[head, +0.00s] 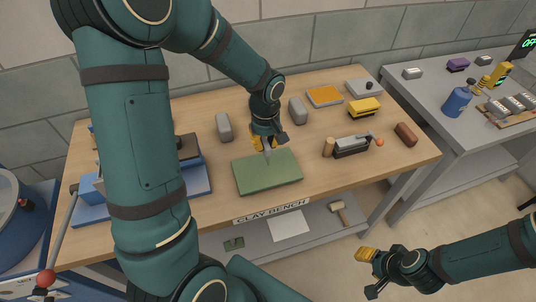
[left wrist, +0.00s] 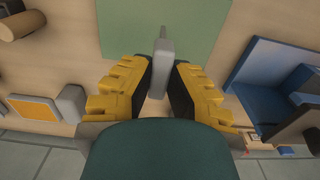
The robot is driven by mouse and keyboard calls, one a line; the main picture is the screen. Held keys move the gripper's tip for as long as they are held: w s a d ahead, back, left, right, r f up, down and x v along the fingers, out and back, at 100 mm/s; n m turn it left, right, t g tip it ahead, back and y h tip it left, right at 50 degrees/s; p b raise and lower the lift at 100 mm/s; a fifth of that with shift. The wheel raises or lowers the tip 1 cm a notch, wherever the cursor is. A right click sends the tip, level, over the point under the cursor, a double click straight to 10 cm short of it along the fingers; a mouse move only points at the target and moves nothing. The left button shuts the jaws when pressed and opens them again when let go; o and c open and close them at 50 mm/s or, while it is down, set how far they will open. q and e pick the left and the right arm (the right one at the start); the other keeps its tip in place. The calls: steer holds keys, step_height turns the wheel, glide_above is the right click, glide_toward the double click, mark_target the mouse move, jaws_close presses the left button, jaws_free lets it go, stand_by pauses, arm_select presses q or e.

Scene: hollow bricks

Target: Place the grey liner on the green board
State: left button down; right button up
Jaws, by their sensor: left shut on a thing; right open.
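The green board (head: 270,178) lies flat on the wooden bench, and part of it shows in the left wrist view (left wrist: 190,25). My left gripper (head: 263,142) points down at the board's far edge, shut on the grey liner (head: 267,157). In the left wrist view the liner (left wrist: 162,65) is between the yellow-padded fingers (left wrist: 160,85), its narrow end over the board. I cannot tell whether the liner touches the board. My right gripper (head: 368,272) is open and empty, out in front of the bench at the lower right.
Grey blocks (head: 224,127) (head: 297,111) stand either side of my left gripper. An orange-topped tray (head: 324,96), a yellow block (head: 364,107), a dark tool (head: 351,146) and a brown brick (head: 406,133) are right. A blue stand (head: 197,182) is left of the board.

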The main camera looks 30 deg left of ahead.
mark_target(266, 154)
arm_select(q)
step_height(266, 154, down, 4)
steer(key=shift+f, duration=0.2)
steer(key=shift+w+f, duration=0.15)
steer(key=shift+f, duration=0.15)
steer(key=shift+f+b, duration=0.1)
steer(key=shift+b, duration=0.25)
steer(key=c, duration=1.1)
jaws_free()
